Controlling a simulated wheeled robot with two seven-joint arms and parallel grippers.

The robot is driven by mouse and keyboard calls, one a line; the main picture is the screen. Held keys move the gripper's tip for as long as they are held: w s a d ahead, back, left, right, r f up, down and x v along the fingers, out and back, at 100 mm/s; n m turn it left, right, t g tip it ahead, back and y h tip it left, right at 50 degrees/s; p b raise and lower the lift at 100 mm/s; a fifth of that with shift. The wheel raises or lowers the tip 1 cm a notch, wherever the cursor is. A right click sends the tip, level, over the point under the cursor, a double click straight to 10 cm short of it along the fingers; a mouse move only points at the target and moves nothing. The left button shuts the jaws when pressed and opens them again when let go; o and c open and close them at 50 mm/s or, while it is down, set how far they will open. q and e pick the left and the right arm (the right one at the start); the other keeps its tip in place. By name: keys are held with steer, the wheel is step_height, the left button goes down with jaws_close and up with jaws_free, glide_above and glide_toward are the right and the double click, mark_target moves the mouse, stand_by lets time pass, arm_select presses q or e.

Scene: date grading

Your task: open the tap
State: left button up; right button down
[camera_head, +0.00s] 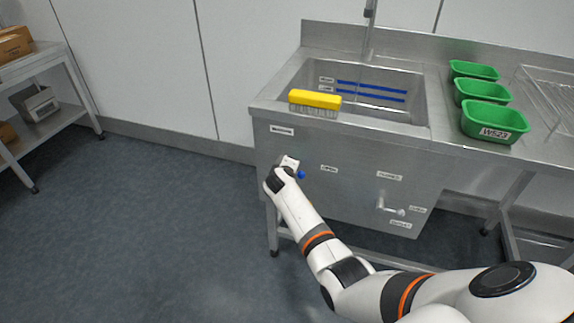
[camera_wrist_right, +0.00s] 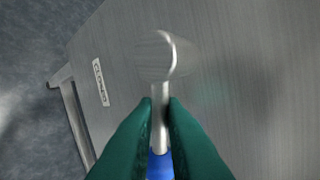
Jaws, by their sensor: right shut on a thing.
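The steel sink (camera_head: 275,104) has a front panel with two lever controls. One is a steel lever with a blue part (camera_head: 302,174) at the panel's left, mostly hidden behind my right gripper (camera_head: 288,163). In the right wrist view, my right gripper's green fingers (camera_wrist_right: 160,110) are shut on this lever's steel stem (camera_wrist_right: 160,100), with the blue part (camera_wrist_right: 160,165) between them and a round steel mount ahead. A second, pale lever (camera_head: 390,208) is on the panel's right, apart from my gripper. The faucet pipe (camera_head: 370,30) rises behind the basin. My left gripper is out of view.
A yellow brush (camera_head: 315,99) lies on the basin's front rim. Several small labels are on the panel; one (camera_wrist_right: 100,82) is near the held lever. Green tubs (camera_head: 494,122) and a wire rack (camera_head: 550,90) stand right of the basin.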

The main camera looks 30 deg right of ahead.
steer(key=shift+r+n+g+h+p, duration=0.5)
steer(key=shift+r+n+g, duration=0.05)
steer(key=shift+n+g, duration=0.15)
steer(key=c, duration=1.5)
jaws_free()
steer(key=shift+w, duration=0.1)
steer(key=shift+a, duration=0.1)
steer(key=p+v, duration=0.2)
steer(key=v, duration=1)
steer(key=shift+p, duration=0.3)
